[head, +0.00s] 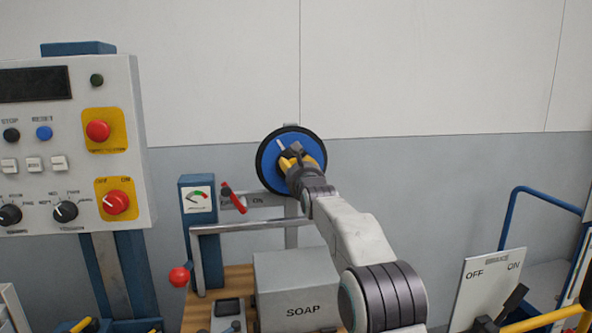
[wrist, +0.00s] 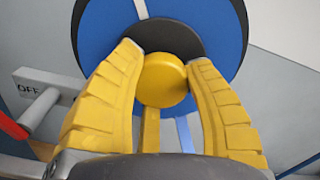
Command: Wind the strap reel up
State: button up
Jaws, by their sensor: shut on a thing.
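The strap reel (head: 272,172) is a blue disc with a black rim, mounted upright in front of the wall. It also fills the upper part of the wrist view (wrist: 228,35), with a dark hub (wrist: 165,38) at its middle. My gripper (head: 300,160) reaches up to the reel's face. In the wrist view my yellow fingers (wrist: 163,75) are shut on a round yellow knob (wrist: 163,80) in front of the hub. A pale stripe shows on the disc at upper left in the head view. My gripper and wrist hide the reel's lower right part.
A control panel (head: 75,140) with buttons and dials stands at left. A gauge box (head: 197,198) and a red lever (head: 234,199) sit left below the reel. A SOAP box (head: 296,290) stands beneath my arm. An OFF/ON plate (head: 478,292) is at lower right.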

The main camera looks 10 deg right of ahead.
jog(key=shift+r+m, duration=0.2)
jog(key=shift+m, duration=2)
jog(key=o, duration=1.3)
jog(key=shift+f, duration=0.2)
jog(key=s, duration=1.2)
